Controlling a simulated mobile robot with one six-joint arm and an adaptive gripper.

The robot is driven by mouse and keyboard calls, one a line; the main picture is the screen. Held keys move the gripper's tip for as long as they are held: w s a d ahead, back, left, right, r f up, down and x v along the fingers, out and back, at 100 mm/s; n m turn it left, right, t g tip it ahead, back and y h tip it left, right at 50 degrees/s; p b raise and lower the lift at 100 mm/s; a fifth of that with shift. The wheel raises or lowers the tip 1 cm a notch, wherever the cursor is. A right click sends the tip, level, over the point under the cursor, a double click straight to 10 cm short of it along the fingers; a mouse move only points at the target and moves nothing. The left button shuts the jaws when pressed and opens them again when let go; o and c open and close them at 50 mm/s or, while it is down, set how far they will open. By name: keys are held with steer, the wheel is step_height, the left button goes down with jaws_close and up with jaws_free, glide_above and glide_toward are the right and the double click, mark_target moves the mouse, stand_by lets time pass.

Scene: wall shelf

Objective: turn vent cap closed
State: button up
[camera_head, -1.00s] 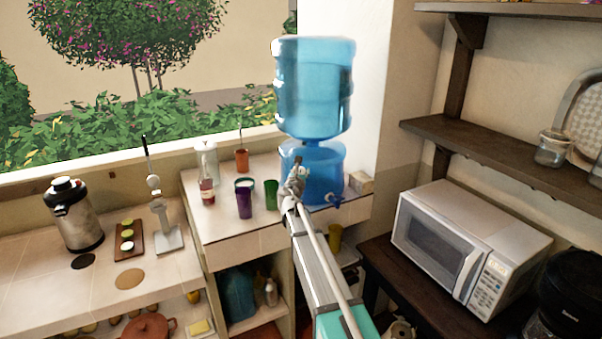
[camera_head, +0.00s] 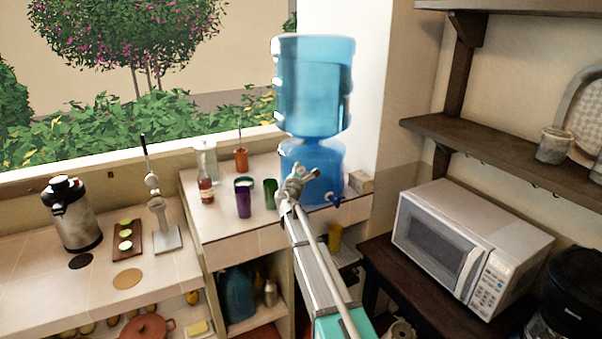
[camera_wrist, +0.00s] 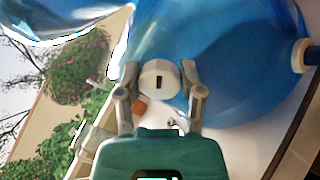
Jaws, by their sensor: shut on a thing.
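The vent cap (camera_wrist: 158,81) is a round white knob with a dark slot on the side of the blue lower water vessel (camera_wrist: 235,70). In the wrist view the slot runs along the picture's vertical. My gripper (camera_wrist: 159,76) has one finger on each side of the cap and is shut on it. In the head view my gripper (camera_head: 297,181) reaches the lower front of the blue vessel (camera_head: 325,160) and hides the cap there.
A large blue bottle (camera_head: 314,85) stands on the vessel. A small tap (camera_head: 335,200) sticks out at its lower right. Purple (camera_head: 243,200) and green (camera_head: 270,193) cups stand close left of my gripper. A microwave (camera_head: 470,245) is to the right.

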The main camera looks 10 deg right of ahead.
steer(key=m+h, duration=0.1)
steer(key=m, duration=0.6)
steer(key=shift+f, duration=0.1)
steer(key=shift+m, duration=0.4)
steer(key=o, duration=1.2)
steer(key=shift+b, duration=0.3)
steer(key=shift+n, duration=0.5)
